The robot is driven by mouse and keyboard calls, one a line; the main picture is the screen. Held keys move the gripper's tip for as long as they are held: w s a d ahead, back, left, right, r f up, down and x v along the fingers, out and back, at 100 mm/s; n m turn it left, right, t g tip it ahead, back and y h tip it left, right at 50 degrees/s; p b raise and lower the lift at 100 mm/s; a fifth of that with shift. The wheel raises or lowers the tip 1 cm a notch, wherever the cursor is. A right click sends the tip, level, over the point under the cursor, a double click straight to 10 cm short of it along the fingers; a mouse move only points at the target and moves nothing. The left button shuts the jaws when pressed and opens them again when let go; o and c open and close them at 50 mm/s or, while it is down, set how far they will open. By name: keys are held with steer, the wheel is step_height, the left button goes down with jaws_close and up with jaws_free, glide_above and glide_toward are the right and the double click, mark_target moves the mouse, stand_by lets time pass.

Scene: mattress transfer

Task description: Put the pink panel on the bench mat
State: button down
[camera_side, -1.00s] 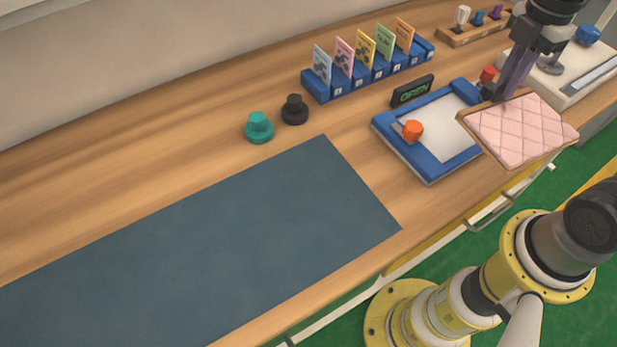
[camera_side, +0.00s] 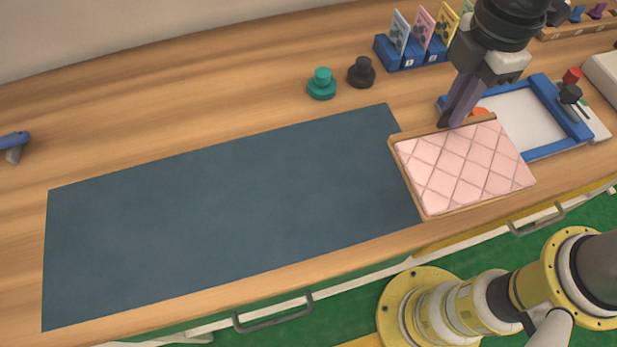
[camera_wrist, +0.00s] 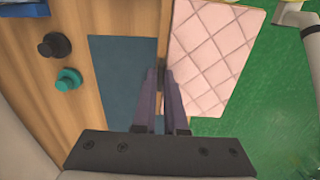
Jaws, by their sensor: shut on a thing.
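The pink panel (camera_side: 465,165) is a quilted pink pad on a thin wooden board. My gripper (camera_side: 453,118) is shut on its far wooden edge, near the corner of the blue-framed tray. The panel hangs at the right end of the dark blue bench mat (camera_side: 220,215), its left edge seen over or close beside the mat's right edge; its height above the bench is hard to tell. In the wrist view the panel (camera_wrist: 210,50) extends right from my gripper (camera_wrist: 160,75), with green floor beyond it, and the mat (camera_wrist: 120,85) shows to the left.
The mat is empty. Behind it stand a teal knob (camera_side: 321,85) and a black knob (camera_side: 361,73). A card rack (camera_side: 400,52) is at the back. The blue-framed tray (camera_side: 560,105) lies right of the panel. A blue-handled item (camera_side: 14,142) lies far left.

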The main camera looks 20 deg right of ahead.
steer(key=shift+s+a+f, duration=0.15)
steer(key=shift+s+a, duration=0.05)
steer(key=shift+a, duration=0.2)
steer(key=w+a+f, duration=0.2)
steer(key=w+f, duration=0.1)
steer(key=w+a+f, duration=0.3)
steer(key=w, duration=0.1)
steer(key=w+a+f, duration=0.3)
steer(key=shift+w+a+f, duration=0.2)
steer(key=shift+a, duration=0.05)
steer(key=shift+w+a+f, duration=0.15)
steer(key=shift+f, duration=1.6)
steer(key=shift+f, duration=0.15)
steer(key=c, duration=1)
jaws_free()
